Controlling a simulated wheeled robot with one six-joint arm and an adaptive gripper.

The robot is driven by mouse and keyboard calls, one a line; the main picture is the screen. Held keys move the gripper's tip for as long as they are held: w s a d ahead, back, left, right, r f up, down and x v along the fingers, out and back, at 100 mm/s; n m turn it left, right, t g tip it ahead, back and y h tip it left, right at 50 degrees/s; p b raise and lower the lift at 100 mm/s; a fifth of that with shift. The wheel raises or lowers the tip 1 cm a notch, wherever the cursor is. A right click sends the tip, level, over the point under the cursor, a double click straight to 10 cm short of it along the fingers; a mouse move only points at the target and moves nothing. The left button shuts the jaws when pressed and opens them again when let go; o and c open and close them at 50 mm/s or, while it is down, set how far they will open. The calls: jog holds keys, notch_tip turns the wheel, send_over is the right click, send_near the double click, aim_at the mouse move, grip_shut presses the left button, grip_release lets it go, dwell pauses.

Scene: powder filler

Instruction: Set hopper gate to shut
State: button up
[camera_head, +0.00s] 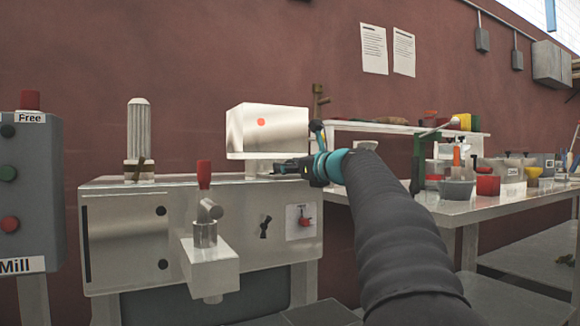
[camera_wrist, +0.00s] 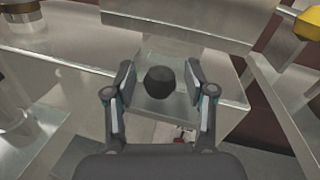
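The powder filler (camera_head: 130,232) is a pale metal cabinet, with a shiny box-shaped hopper (camera_head: 245,140) above its top at the right. My gripper (camera_head: 285,168) is at the filler's top right, just below the hopper. In the wrist view my gripper (camera_wrist: 160,78) is open. A round dark knob (camera_wrist: 160,82) shows between its two fingers, with a gap on each side. It looks like the gate's knob, but whether the gate is open or shut I cannot tell. In the head view the knob is not clearly seen.
A grey mill panel (camera_head: 30,190) stands at the left. A cluttered white bench (camera_head: 455,212) is at the right.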

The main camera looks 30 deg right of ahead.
grip_shut()
jog(key=shift+w+r+p, duration=0.1)
jog(key=shift+w+p, duration=0.2)
jog(key=shift+p, duration=0.1)
jog(key=shift+d+p+x, duration=0.25)
jog(key=shift+p+x, duration=0.55)
jog(key=shift+x, duration=0.2)
jog(key=shift+o, duration=1.2)
grip_release()
jog(key=v, duration=1.2)
